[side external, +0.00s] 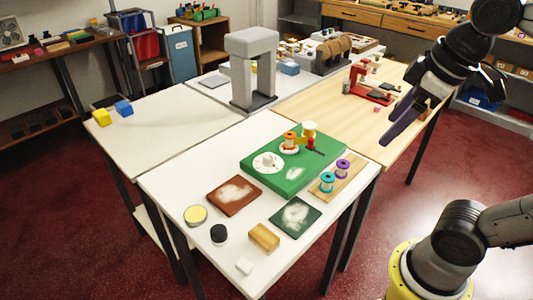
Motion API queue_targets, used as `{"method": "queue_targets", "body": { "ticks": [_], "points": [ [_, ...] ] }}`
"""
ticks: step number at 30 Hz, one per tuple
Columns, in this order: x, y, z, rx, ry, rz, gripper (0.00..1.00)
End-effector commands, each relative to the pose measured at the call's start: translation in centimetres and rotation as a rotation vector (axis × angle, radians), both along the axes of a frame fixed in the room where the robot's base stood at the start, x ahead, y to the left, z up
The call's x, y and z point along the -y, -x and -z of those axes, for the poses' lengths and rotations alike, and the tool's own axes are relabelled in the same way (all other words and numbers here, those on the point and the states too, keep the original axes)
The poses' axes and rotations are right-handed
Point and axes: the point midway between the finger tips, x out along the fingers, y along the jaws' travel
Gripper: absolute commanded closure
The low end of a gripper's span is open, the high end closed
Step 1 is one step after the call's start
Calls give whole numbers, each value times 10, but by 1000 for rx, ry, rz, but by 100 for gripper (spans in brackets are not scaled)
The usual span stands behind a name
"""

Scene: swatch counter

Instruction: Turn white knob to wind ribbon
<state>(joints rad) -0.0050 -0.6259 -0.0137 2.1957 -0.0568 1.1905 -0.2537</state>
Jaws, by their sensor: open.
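A green board (283,175) lies on the white front table. On its left part is a white round knob (267,163) with small dark marks. Any ribbon is too small to make out. My gripper (388,141) hangs high at the right, well away from the knob, its dark purple fingers pointing down and left. It is open and holds nothing visible; the fingers overlap in this view.
A wooden strip (351,177) with teal and purple spools lies right of the board. A brown tile (234,195), a dark green tile (296,216), a wooden block (264,237) and small jars lie in front. A grey arch (252,68) stands behind.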

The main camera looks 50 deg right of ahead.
Motion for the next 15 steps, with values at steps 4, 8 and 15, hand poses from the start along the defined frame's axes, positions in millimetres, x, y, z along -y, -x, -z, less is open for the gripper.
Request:
{"method": "queue_targets", "body": {
  "ticks": [4,8,15],
  "points": [
    [4,-39,-40,-79,66,-90,25],
    [7,-79,-65,-160,115,-163,25],
    [7,-158,-81,-303,182,-273,25]
  ]
}}
